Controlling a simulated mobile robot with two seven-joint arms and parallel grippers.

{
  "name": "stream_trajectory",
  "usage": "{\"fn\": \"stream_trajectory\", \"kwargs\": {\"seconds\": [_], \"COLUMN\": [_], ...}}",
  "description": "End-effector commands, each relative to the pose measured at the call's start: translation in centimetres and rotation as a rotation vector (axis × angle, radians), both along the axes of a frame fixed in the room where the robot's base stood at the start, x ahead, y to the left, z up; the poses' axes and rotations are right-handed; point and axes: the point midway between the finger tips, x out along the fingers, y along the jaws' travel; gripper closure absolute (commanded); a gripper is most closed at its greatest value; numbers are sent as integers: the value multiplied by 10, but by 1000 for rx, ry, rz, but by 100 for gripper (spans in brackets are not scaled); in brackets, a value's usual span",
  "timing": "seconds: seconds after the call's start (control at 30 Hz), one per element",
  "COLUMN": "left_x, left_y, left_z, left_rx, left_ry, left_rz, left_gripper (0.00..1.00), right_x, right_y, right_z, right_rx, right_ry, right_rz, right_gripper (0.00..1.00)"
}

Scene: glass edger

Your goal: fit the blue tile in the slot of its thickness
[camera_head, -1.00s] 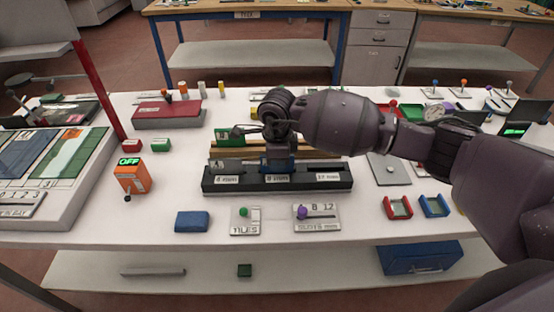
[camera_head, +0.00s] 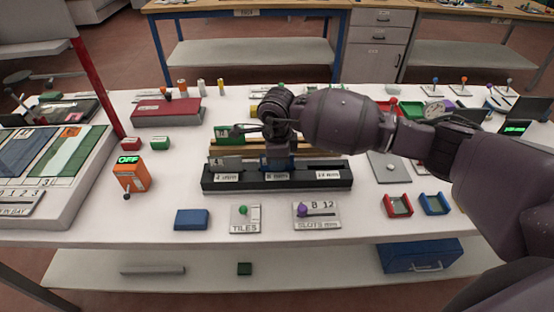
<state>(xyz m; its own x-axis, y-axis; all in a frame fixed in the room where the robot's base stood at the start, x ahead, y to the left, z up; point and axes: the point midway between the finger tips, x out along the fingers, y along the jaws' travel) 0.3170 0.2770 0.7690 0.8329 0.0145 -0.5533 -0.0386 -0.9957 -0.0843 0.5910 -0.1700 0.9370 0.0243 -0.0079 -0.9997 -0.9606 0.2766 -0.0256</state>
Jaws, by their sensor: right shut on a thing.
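The black slot rack (camera_head: 212,182) stands mid-table with labels reading 4 mm, 8 mm and what looks like 11 or 12 mm. My right gripper (camera_head: 278,158) points down over its middle, 8 mm part. It is shut on the blue tile (camera_head: 279,163), of which only a small part shows between the fingers and the rack. I cannot tell how deep the tile sits in the slot. A grey piece shows at the 4 mm part. My left gripper does not show.
A blue block (camera_head: 191,219), a TILES plate (camera_head: 245,219) and a SLOTS plate (camera_head: 317,215) lie in front of the rack. An orange OFF switch box (camera_head: 131,176) is at left. Red (camera_head: 397,205) and blue (camera_head: 434,204) trays lie at right. Wooden strips (camera_head: 232,148) stand behind the rack.

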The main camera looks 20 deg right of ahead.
Motion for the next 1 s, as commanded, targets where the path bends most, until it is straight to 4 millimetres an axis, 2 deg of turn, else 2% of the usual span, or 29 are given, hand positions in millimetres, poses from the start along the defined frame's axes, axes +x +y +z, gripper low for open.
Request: {"fn": "stream_trajectory", "kwargs": {"seconds": [0.27, 0.3, 0.47, 0.77, 0.87, 1.0], "left_x": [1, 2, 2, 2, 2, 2], "left_y": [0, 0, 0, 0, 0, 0], "left_z": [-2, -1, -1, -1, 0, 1], "left_rx": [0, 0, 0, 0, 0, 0], "left_ry": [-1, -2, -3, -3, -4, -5], "left_rz": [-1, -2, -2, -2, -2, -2], "left_gripper": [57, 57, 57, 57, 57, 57], "right_x": [0, 0, 0, 0, 1, 0], "right_y": [0, 0, 0, 0, 0, 0], "right_z": [-3, -3, -3, -2, 6, 26], "right_rx": [0, 1, 1, 0, 0, 0], "right_ry": [0, -1, -1, 0, -3, -4], "right_rz": [0, 0, 0, 0, 0, 2], "right_gripper": [100, 86, 62, 62, 62, 62]}}
